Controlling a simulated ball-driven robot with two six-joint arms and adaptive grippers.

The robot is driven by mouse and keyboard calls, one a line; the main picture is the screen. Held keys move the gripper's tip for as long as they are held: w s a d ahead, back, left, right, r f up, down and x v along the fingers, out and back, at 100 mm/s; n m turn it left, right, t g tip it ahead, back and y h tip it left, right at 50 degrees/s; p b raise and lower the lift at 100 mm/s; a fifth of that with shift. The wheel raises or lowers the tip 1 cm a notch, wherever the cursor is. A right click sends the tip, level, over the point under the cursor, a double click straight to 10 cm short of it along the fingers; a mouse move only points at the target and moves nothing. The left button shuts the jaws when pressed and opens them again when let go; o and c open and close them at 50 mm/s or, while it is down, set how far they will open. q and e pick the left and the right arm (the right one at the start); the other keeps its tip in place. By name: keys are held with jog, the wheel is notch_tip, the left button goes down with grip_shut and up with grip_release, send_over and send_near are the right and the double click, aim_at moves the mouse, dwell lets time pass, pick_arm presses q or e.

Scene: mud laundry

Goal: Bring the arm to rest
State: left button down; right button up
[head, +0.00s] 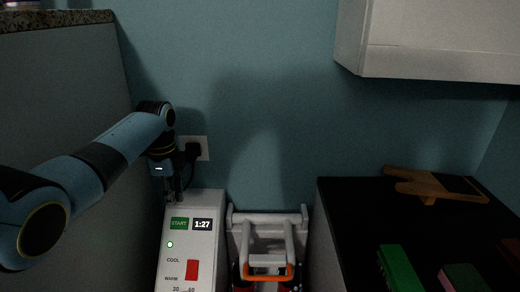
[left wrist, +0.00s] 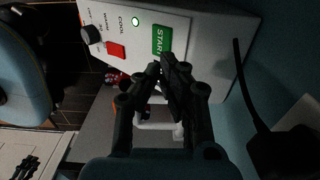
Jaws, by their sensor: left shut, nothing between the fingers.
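My left arm (head: 110,150) reaches in from the left, over the white control panel. My left gripper (head: 173,196) points down just above the panel's green START button (head: 179,224). In the left wrist view the gripper (left wrist: 166,72) is shut and empty. Its fingertips appear close to the START button (left wrist: 162,40); I cannot tell whether they touch the panel. My right gripper is not in view.
The control panel (head: 211,262) has a lit green light, a red switch (head: 192,270) and a display (head: 202,224) reading 1:27. A plugged socket (head: 204,148) is behind. A black-topped surface (head: 345,215) bears a wooden object (head: 428,186) and a green block (head: 400,268). A white cabinet (head: 430,60) overhangs.

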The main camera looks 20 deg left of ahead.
pick_arm(q)
jog(key=s+d+f+n, duration=0.25)
jog(key=s+f, duration=0.35)
jog(key=s, duration=0.4)
jog(key=s+d+f+n, duration=0.2)
jog(key=s+f+n, duration=0.25)
jog(key=s, duration=0.55)
jog(key=s+d+r+n+t, duration=0.15)
jog(key=s+n, duration=0.25)
jog(key=s, duration=0.5)
jog(key=s+d+r+n, duration=0.1)
jog(key=s+d+n, duration=0.15)
jog(key=s, duration=0.75)
jog(key=s+a+f+p, duration=0.1)
jog(key=s+f+p, duration=0.2)
jog(key=s+p, duration=0.6)
jog(key=s+a+f+n+g+y+p, duration=0.1)
jog(key=s+f+p, duration=0.3)
jog(key=s+p, duration=0.6)
jog(key=shift+s+a+f, duration=0.15)
jog(key=shift+a, duration=0.5)
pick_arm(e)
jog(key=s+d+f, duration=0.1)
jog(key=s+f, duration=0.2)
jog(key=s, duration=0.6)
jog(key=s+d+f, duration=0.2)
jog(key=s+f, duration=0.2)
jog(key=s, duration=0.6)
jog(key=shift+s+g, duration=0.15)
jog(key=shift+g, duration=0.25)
